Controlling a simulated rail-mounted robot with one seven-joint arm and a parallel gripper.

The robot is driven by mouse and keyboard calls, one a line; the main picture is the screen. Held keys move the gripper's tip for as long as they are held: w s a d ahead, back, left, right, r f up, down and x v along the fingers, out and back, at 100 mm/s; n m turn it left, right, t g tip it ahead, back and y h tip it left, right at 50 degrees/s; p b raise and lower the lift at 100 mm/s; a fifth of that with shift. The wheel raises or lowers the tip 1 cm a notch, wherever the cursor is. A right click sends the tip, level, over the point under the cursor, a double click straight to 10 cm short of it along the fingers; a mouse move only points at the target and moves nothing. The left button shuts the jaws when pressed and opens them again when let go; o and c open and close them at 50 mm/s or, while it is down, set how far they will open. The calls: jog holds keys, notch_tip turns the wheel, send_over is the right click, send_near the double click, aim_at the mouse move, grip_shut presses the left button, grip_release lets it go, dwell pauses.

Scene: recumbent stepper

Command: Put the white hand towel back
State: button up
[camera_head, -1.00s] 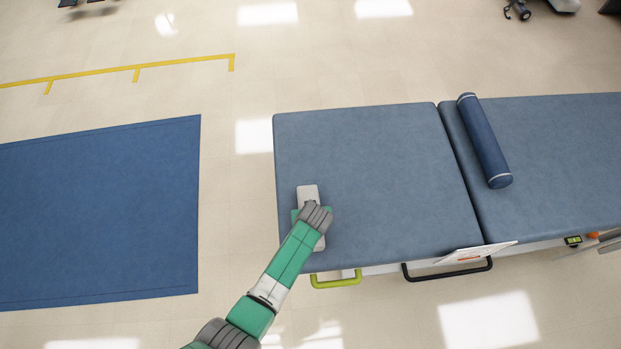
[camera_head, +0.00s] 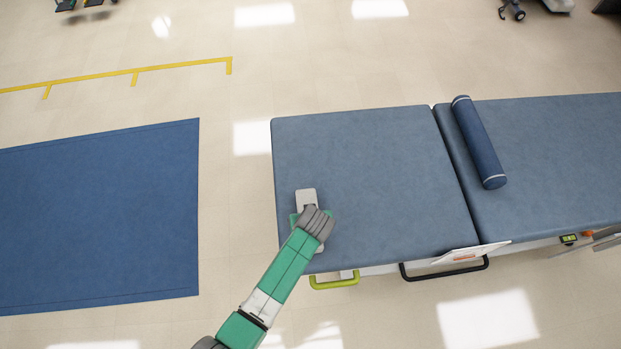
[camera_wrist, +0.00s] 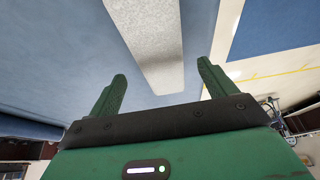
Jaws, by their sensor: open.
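The white hand towel (camera_head: 307,197) lies as a long narrow strip on the blue padded table (camera_head: 375,165), near its left front corner. My gripper (camera_head: 313,219) is over the towel and hides its middle part. In the wrist view the towel (camera_wrist: 148,45) runs between the two green fingers of my gripper (camera_wrist: 160,90). The fingers are open, one on each side of it, with visible gaps. I cannot tell how far above the table the fingertips are.
A dark blue bolster (camera_head: 479,142) lies across the right section of the table. A white card (camera_head: 470,254) and a black handle (camera_head: 445,272) are at the front edge, with a green handle (camera_head: 334,282) left of them. A blue floor mat (camera_head: 100,215) lies to the left.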

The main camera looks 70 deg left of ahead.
jog(key=v, duration=0.5)
jog(key=shift+r+p, duration=0.2)
jog(key=shift+p, duration=0.2)
